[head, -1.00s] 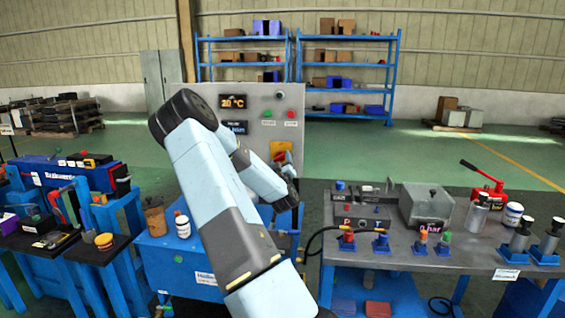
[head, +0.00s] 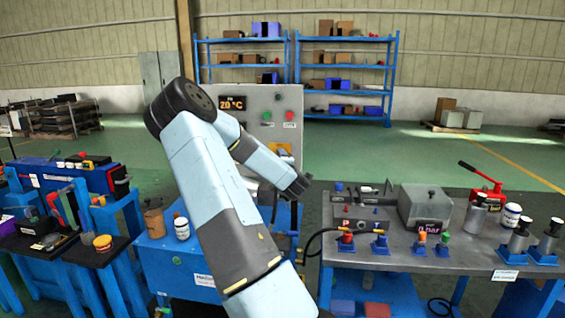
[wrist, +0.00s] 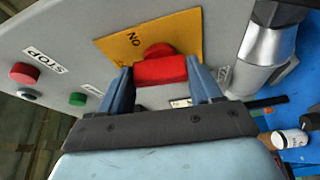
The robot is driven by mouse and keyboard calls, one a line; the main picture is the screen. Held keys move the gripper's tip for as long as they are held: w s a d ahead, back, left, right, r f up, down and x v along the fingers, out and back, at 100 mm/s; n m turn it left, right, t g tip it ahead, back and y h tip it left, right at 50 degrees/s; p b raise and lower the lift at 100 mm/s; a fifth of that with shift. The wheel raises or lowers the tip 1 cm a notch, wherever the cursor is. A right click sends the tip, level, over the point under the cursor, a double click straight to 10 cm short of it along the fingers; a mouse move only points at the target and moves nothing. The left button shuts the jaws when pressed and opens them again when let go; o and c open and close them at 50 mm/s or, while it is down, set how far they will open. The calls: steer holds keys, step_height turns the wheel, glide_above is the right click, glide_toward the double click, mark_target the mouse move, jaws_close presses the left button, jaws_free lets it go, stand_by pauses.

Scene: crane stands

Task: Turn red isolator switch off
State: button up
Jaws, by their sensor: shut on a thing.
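The red isolator switch (wrist: 162,68) sits on a yellow plate (wrist: 115,45) on the grey panel, with the letters "ON" upside down beside it. My gripper (wrist: 161,82) has one finger on each side of the red handle and is shut on it. In the head view the yellow plate (head: 281,148) shows just above my arm. The red handle and my fingertips are hidden there behind my arm.
The panel also carries a red STOP button (wrist: 24,73) and a green button (wrist: 77,99). A blue bench (head: 180,262) with a white bottle (head: 181,228) stands below. A grey workbench (head: 445,262) with fittings is at the right.

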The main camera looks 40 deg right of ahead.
steer(key=shift+w+a+f+n+y, duration=0.2)
steer(key=shift+a+n+y, duration=0.1)
steer(key=shift+n, duration=0.3)
steer(key=shift+g, duration=0.3)
steer(key=o, duration=1.1)
steer(key=shift+d+r, duration=0.1)
steer(key=shift+c, duration=0.2)
steer(key=shift+s, duration=0.1)
steer(key=v, duration=1.3)
steer(key=shift+s+a, duration=0.25)
